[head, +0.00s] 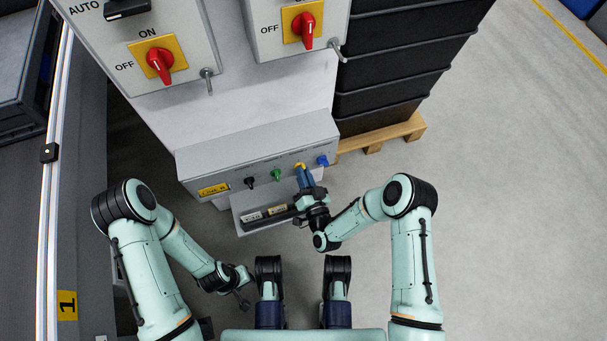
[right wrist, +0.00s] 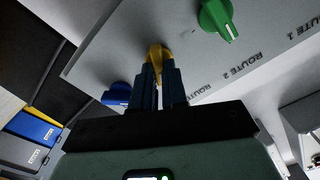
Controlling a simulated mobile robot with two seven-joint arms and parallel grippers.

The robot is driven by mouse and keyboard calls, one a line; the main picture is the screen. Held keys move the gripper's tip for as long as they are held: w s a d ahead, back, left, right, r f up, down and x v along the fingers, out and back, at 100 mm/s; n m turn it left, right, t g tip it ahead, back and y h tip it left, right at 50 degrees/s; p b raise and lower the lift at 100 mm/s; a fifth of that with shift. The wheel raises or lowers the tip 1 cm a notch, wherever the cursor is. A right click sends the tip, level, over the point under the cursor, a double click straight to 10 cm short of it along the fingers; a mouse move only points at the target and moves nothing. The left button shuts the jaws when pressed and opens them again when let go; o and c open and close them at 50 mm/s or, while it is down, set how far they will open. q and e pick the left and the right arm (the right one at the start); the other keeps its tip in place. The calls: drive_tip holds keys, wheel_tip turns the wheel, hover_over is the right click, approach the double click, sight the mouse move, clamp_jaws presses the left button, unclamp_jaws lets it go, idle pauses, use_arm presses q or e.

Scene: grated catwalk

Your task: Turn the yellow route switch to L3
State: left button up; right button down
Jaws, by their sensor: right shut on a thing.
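The yellow route switch (head: 299,165) is on the sloped grey panel (head: 225,160), between a green and a blue switch. My right gripper (head: 304,177) reaches it from the front. In the right wrist view my right gripper (right wrist: 159,82) has its blue fingers shut on the yellow switch (right wrist: 157,54), with the yellow top showing past the tips. The fingers cover most of the switch, so which mark it points at cannot be read. My left gripper (head: 240,281) hangs low in front of the panel, away from the switches; its jaws are too small to tell.
The green switch (right wrist: 216,18) and blue switch (right wrist: 116,95) sit close on either side. A black switch (head: 250,182) is further left. A shelf (head: 245,226) with labelled items lies below the panel. Red switches (head: 159,63) are above; black crates (head: 400,60) stand right.

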use_arm(q)
drive_tip(key=shift+s+a+f+b, duration=0.1)
drive_tip(key=shift+s+f+b, duration=0.25)
drive_tip(key=shift+s, duration=0.3)
use_arm(e)
drive_tip(key=shift+f+m, duration=0.15)
drive_tip(key=shift+m, duration=5.65)
drive_tip(key=c, duration=1.2)
unclamp_jaws()
drive_tip(key=shift+o, duration=0.2)
use_arm(q)
drive_tip(key=w+r+t+p, duration=0.2)
drive_tip(key=w+r+p, duration=0.1)
drive_tip(key=w, duration=0.3)
drive_tip(key=shift+w+d+r, duration=0.3)
drive_tip(key=shift+d+r, duration=0.15)
drive_tip(key=shift+r, duration=0.45)
use_arm(e)
drive_tip(key=v, duration=1.3)
drive_tip(key=shift+s, duration=0.15)
